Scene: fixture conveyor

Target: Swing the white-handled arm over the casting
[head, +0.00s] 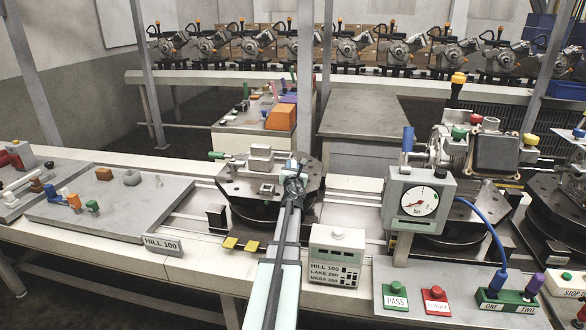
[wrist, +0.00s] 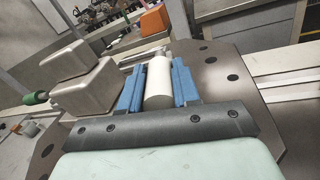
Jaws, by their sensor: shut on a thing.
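The grey casting (head: 261,153) sits on the dark octagonal fixture plate (head: 240,190) in the head view. In the wrist view the casting (wrist: 82,88) shows as rounded blocks at the left. My gripper (head: 294,178) is over the right part of the plate, to the right of the casting. In the wrist view its blue fingers (wrist: 158,88) are shut on the white handle (wrist: 158,80), a plain cylinder between them. The rest of the white-handled arm is mostly hidden. The handle is beside the casting, not over it.
A green-handled part (head: 218,155) is left of the casting and also shows in the wrist view (wrist: 37,97). A pressure gauge box (head: 418,202) stands to the right. A white label box (head: 337,256) is in front. A grey board (head: 120,222) lies left.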

